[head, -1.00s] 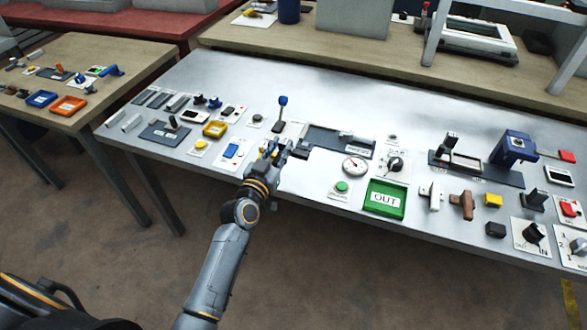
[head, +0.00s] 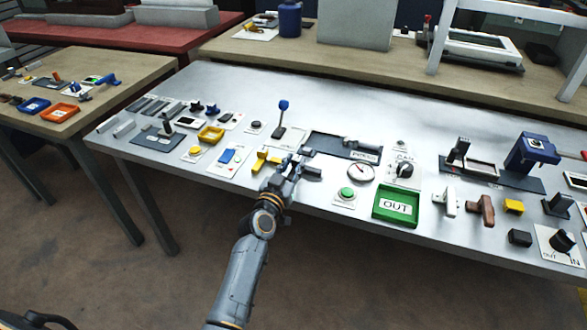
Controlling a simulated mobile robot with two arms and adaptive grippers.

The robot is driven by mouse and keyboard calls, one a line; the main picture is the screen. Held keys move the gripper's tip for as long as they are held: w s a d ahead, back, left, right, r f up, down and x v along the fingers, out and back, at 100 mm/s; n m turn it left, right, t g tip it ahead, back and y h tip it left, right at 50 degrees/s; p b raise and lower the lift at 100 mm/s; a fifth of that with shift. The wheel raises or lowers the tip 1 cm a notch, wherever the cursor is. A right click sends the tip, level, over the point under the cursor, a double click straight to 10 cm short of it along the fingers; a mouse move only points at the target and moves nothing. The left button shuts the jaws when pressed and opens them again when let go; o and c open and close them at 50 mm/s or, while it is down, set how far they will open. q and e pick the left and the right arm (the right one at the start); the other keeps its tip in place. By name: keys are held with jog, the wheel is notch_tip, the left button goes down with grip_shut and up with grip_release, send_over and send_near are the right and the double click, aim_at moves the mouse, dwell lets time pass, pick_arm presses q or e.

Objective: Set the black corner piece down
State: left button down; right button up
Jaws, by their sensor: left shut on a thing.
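My left gripper (head: 298,163) reaches over the front part of the metal table (head: 235,88), between a yellow piece (head: 262,160) and a round gauge (head: 361,172). It is shut on a small dark piece, the black corner piece (head: 308,151), which shows at its fingertips. Most of that piece is hidden by the fingers, and I cannot tell whether it touches the table. A dark tray (head: 332,143) lies just behind the gripper. My right gripper is not in view.
A blue-knobbed lever (head: 281,118) stands behind the gripper. A green button (head: 346,194) and a green OUT tray (head: 397,205) are to its right. The metal table's back middle is clear.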

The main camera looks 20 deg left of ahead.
pick_arm(q)
jog(key=shift+f, duration=0.1)
jog(key=c, duration=1.1)
grip_release()
jog(key=shift+c, duration=0.2)
jog(key=shift+b, duration=0.3)
jog(key=s, duration=1.4)
jog(key=s+d+f+g, duration=0.2)
jog(key=f+g, duration=0.1)
jog(key=f, duration=0.8)
jog(key=s+d+f+g, duration=0.1)
jog(key=s+f+g, duration=0.2)
jog(key=f, duration=0.9)
jog(key=s+a+f+m+g, duration=0.1)
jog(key=s+f+g, duration=0.5)
jog(key=s+f, duration=1.5)
notch_tip(320, 180, down, 3)
jog(key=shift+s+f+g, duration=0.2)
jog(key=shift+s+g, duration=0.05)
jog(key=shift+g, duration=0.15)
jog(key=shift+o, duration=0.5)
jog(key=s+a+f+g, duration=0.2)
jog(key=s+f, duration=0.1)
jog(key=s, duration=0.6)
jog(key=s+a+f+g+y, duration=0.1)
jog(key=s+a+f+g, duration=0.1)
jog(key=s, duration=0.7)
jog(key=shift+s+a+f+m, duration=0.15)
jog(key=shift+a+f+m, duration=0.25)
jog(key=shift+f, duration=0.5)
